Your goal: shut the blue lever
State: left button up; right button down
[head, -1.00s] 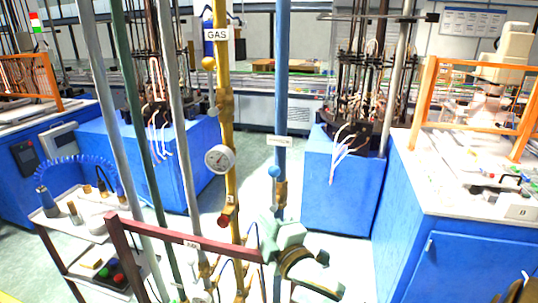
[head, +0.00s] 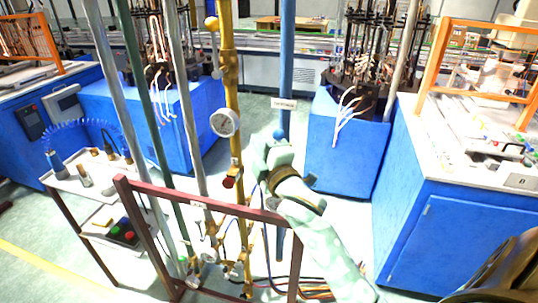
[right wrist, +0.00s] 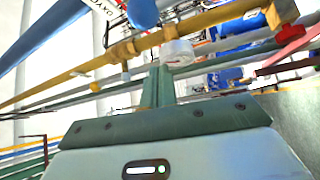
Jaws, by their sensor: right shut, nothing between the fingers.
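The blue lever's round knob (head: 280,134) shows on the blue pipe (head: 287,60) in the head view, below a small white label. My right gripper (head: 270,150) is just below and in front of the knob and hides the valve body. I cannot tell whether it touches the lever. In the right wrist view the shut, empty fingers (right wrist: 158,84) point up the picture, and the rounded blue knob (right wrist: 143,12) is cut by the top edge, beyond the fingertips. My left gripper is not in view.
A yellow gas pipe (head: 230,110) with a round gauge (head: 225,123) and a red knob (head: 228,182) stands close left of the gripper. A dark red frame rail (head: 190,204) crosses below. Grey and green pipes stand further left. Blue cabinets (head: 345,135) stand behind.

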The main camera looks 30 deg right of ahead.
jog(key=d, duration=0.3)
jog(key=shift+w+d+f+p, duration=0.25)
jog(key=shift+w+d+p, duration=0.1)
jog(key=shift+w+d, duration=0.05)
jog(key=shift+s+d, duration=0.1)
jog(key=shift+s, duration=0.05)
jog(key=shift+s+d+m+b, duration=0.1)
jog(key=shift+m+b, duration=0.2)
jog(key=shift+b, duration=0.15)
